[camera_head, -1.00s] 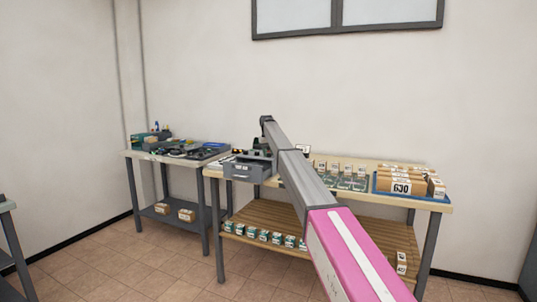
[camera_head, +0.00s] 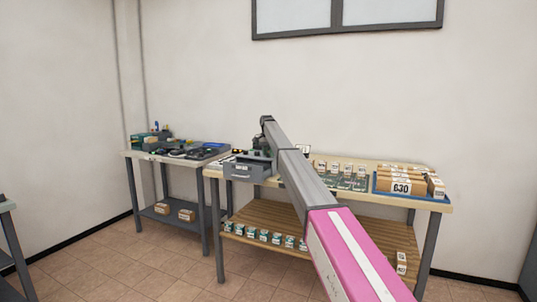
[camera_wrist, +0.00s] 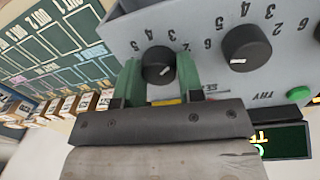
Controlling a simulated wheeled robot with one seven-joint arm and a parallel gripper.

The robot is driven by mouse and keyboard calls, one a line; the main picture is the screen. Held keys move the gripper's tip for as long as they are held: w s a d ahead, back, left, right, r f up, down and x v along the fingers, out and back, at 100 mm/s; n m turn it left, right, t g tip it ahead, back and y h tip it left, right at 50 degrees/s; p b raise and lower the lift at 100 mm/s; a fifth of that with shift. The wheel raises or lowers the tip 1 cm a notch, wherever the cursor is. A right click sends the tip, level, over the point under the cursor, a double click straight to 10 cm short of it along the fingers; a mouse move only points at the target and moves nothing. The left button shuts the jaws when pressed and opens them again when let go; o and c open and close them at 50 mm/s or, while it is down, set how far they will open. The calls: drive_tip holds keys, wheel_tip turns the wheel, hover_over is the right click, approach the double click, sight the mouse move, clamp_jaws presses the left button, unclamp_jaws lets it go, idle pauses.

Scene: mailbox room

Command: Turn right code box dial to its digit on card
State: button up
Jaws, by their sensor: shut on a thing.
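The grey code box panel (camera_wrist: 205,30) fills the upper part of the wrist view, its lettering upside down. My gripper (camera_wrist: 160,80) has its green fingers on either side of a black dial (camera_wrist: 153,58) at the picture's left and is shut on it. This dial's white pointer mark slants to the lower right, and digits ring its upper side. A second black dial (camera_wrist: 246,47) stands free to its right. A third dial (camera_wrist: 317,30) is cut off at the right edge. I cannot make out the digit card.
A green button (camera_wrist: 299,93) marked TRY sits on the panel. In the head view, a grey drawer unit (camera_head: 245,170) stands at the table's left, with parcels in a blue tray (camera_head: 410,197) at its right. A second table (camera_head: 175,160) stands further left. Floor in front is clear.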

drive_tip(key=m, duration=0.5)
idle(0.6)
drive_tip(key=o, duration=0.9)
drive_tip(key=r, duration=1)
drive_tip(key=shift+w+a+r, duration=0.2)
drive_tip(key=shift+w+r, duration=0.1)
drive_tip(key=shift+r, duration=0.1)
